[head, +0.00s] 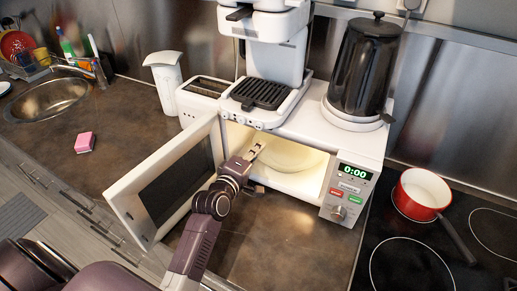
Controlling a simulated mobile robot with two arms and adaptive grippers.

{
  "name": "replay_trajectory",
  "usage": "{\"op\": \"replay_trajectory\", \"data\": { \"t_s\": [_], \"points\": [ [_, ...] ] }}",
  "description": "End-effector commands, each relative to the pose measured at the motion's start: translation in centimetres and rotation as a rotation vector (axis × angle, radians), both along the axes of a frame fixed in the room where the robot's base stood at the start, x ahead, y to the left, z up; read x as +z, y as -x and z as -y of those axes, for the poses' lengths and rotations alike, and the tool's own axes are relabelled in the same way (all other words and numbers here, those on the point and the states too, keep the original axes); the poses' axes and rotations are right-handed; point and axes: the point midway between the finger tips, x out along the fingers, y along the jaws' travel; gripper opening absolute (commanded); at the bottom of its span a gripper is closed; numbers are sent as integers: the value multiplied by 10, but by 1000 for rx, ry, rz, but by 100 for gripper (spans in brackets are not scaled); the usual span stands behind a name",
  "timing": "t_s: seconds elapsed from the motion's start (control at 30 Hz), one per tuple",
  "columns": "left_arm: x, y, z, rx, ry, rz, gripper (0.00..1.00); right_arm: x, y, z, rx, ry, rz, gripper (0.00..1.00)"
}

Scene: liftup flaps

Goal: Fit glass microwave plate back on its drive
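The white microwave (350,165) stands on the counter with its door (165,185) swung open to the left. The pale glass plate (292,156) is inside the lit cavity and looks slightly tilted. My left gripper (256,152) reaches into the opening, with its fingertips at the plate's left rim. I cannot tell whether the fingers are closed on the rim or only beside it. The drive on the cavity floor is hidden. My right gripper is not in view.
A coffee machine with a grill (262,94) and a black kettle (365,65) stand on top of the microwave. A red pot (421,192) sits on the hob at right. A pink sponge (85,142) lies at left. The counter before the microwave is clear.

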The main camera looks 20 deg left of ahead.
Motion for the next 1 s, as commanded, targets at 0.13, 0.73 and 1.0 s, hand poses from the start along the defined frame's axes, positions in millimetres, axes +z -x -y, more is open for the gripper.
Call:
{"op": "replay_trajectory", "data": {
  "t_s": [0.13, 0.73, 1.0],
  "points": [
    [1, -1, 0, 1, 2, 6, 0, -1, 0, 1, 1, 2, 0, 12],
    [-8, -1, 0, 1, 2, 6, 15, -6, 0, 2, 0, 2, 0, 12],
    [-11, 0, 0, 0, 1, 1, 25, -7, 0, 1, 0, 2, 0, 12]
  ]
}}
